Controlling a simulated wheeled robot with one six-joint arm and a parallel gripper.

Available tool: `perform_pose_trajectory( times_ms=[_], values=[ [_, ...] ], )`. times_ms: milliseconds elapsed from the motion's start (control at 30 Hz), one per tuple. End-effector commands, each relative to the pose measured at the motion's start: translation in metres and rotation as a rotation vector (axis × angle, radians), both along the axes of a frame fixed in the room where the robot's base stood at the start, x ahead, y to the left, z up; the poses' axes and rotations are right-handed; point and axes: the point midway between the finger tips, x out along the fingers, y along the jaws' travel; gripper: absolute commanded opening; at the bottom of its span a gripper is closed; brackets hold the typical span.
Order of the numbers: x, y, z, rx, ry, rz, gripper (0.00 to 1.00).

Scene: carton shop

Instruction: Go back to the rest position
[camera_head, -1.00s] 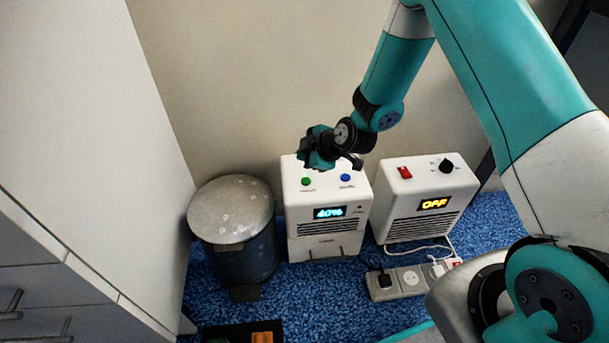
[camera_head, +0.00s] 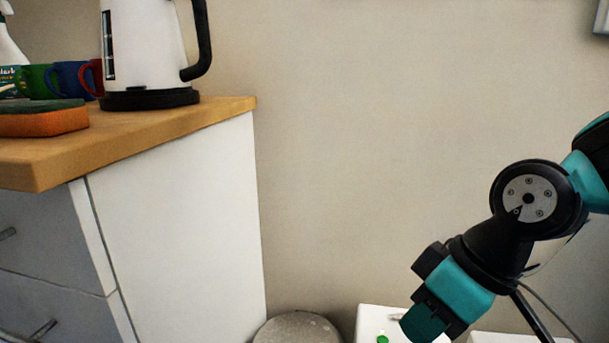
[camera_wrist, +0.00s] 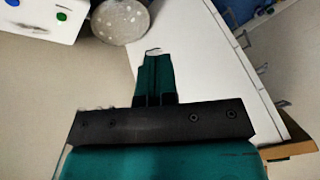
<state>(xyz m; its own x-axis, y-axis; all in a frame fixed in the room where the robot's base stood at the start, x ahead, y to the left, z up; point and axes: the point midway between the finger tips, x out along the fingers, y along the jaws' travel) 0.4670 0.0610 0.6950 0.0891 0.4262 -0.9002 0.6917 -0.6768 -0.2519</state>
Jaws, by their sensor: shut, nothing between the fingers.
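My gripper (camera_head: 424,322) hangs in the lower right of the head view, above the white box with the green button (camera_head: 371,325). In the wrist view my gripper (camera_wrist: 154,60) has its teal fingers together with nothing between them. The white box also shows at the top left of the wrist view (camera_wrist: 62,28), with a green and a blue button. My gripper looks apart from it, though the exact gap cannot be told.
A white cabinet (camera_head: 185,215) with a wooden top (camera_head: 215,112) stands at left. On it are a kettle (camera_head: 150,50), a sponge (camera_head: 45,122) and several mugs (camera_head: 72,80). A round bin lid (camera_head: 298,330) shows below. The wall area between cabinet and arm is clear.

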Motion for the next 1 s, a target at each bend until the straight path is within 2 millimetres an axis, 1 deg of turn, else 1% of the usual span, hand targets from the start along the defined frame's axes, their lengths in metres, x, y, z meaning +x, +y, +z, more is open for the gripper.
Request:
perform_pose_trajectory(
  times_ms=[33,100,200,233,300,367,467,567,667,800,967,1000],
  values=[
    [-0.017,-0.002,0.009,-0.012,0.027,-0.018,0.0],
    [-0.039,-0.007,0.017,-0.033,0.073,-0.051,0.0],
    [-0.069,-0.016,0.025,-0.069,0.132,-0.098,0.0],
    [-0.072,-0.017,0.034,-0.075,0.143,-0.106,0.0],
    [-0.069,-0.016,0.055,-0.073,0.144,-0.104,0.0],
    [-0.069,-0.016,0.068,-0.073,0.144,-0.104,0.0],
    [-0.068,-0.016,0.092,-0.073,0.143,-0.104,0.0],
    [-0.068,-0.016,0.121,-0.072,0.142,-0.103,0.0],
    [-0.068,-0.016,0.156,-0.071,0.141,-0.103,0.0],
    [-0.068,-0.016,0.211,-0.071,0.141,-0.103,0.0],
    [-0.068,-0.016,0.271,-0.071,0.141,-0.103,0.0],
    [-0.068,-0.016,0.286,-0.071,0.141,-0.103,0.0]
  ],
)
